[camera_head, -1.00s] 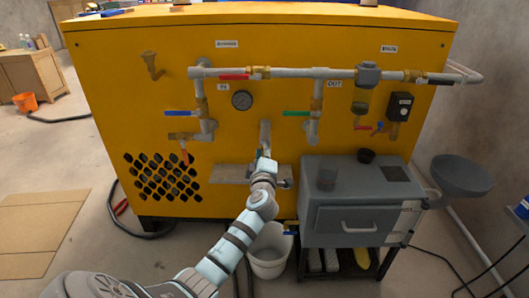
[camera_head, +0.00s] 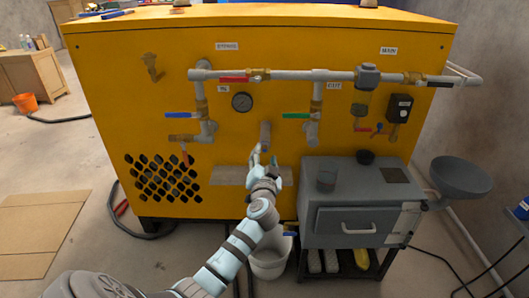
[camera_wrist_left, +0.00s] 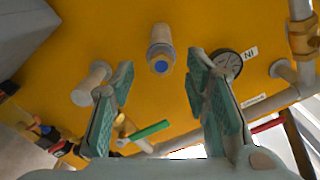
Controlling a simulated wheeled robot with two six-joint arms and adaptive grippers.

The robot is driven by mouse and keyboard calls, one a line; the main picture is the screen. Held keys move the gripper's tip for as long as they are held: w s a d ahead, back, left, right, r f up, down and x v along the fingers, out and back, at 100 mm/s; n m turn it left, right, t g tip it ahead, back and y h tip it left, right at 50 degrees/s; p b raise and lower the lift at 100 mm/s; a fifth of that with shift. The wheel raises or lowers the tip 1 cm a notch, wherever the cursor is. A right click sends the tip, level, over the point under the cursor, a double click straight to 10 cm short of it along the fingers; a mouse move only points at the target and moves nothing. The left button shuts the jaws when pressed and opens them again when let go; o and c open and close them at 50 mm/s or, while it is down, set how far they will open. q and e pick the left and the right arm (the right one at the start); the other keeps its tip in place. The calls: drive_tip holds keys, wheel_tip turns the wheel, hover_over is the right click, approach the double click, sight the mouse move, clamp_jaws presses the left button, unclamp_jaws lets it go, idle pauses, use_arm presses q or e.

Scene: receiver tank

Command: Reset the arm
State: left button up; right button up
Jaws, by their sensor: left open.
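My left arm comes up from the bottom left in the head view, with my left gripper (camera_head: 263,158) in front of the yellow panel (camera_head: 340,120). The gripper is open and nothing shows between its fingers. It is just below a short grey pipe stub (camera_head: 265,132) on the panel. In the left wrist view, my left gripper's (camera_wrist_left: 160,68) two teal-padded fingers stand apart. A pipe stub with a blue centre (camera_wrist_left: 161,55) shows beyond the gap between them. My right gripper is not in view.
A grey box unit (camera_head: 335,222) on a dark stand is right of my arm, with a funnel (camera_head: 461,176) beside it. A white bucket (camera_head: 270,262) stands below my wrist. Pipes, valve handles and a gauge (camera_head: 242,102) stick out from the panel. Cardboard (camera_head: 38,238) lies on the left floor.

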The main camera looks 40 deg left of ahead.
use_arm(q)
drive_tip(key=p+v, duration=0.1)
drive_tip(key=v, duration=0.4)
drive_tip(key=shift+r, duration=0.1)
